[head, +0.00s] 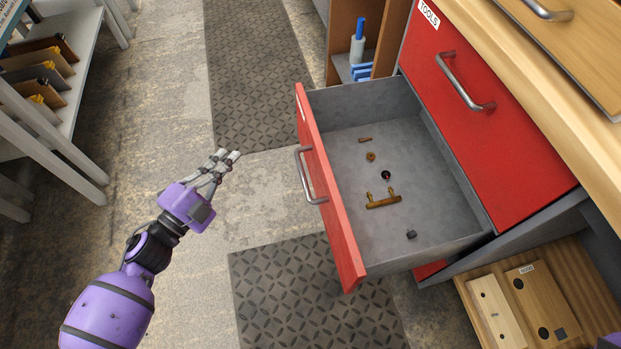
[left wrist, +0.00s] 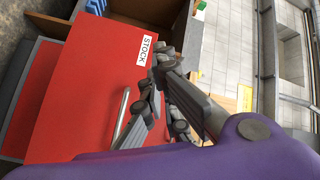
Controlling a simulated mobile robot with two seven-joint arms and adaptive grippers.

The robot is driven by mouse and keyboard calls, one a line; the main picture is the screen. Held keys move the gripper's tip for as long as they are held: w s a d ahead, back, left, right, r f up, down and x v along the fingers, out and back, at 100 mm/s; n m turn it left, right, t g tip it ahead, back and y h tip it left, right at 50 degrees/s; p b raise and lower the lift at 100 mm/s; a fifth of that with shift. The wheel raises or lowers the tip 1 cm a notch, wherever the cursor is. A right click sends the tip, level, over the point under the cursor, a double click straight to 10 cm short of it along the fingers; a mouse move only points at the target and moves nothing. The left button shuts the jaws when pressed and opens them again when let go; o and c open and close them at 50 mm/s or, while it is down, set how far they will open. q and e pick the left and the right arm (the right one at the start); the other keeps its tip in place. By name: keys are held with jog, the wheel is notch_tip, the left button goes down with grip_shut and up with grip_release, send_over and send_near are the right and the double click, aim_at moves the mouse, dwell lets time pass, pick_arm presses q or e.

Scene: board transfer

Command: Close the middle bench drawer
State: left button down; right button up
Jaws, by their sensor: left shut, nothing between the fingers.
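The red-fronted bench drawer (head: 334,200) stands pulled out, with its grey inside exposed and small parts lying on its floor. Its metal bar handle (head: 309,176) is on the outer face. In the left wrist view the red front (left wrist: 85,95) carries a STOCK label, and part of the handle (left wrist: 121,118) shows beside my fingers. My left gripper (head: 232,156) is shut and empty, left of the handle and apart from it in the head view. My right gripper is not in view.
A shut red drawer labelled TOOLS (head: 508,150) sits above the open one. Wooden boards (head: 540,300) lie on a lower shelf at the right. A white rack (head: 60,165) stands at the left. The floor between rack and drawer is clear, with dark mats (head: 258,80).

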pick_arm(q)
notch_tip(320, 180, up, 2)
jog(key=d+m+g+h, duration=0.2)
jog(key=m+h, duration=0.2)
jog(key=m, duration=0.1)
jog(key=m+g+h, duration=0.4)
jog(key=m+g, duration=0.5)
jog(key=m, duration=0.1)
send_near(326, 180)
jog(key=x, duration=0.5)
jog(key=shift+w+d+f, duration=0.2)
jog(key=shift+w+d, duration=0.15)
jog(key=shift+d, duration=0.5)
jog(key=shift+d, duration=0.1)
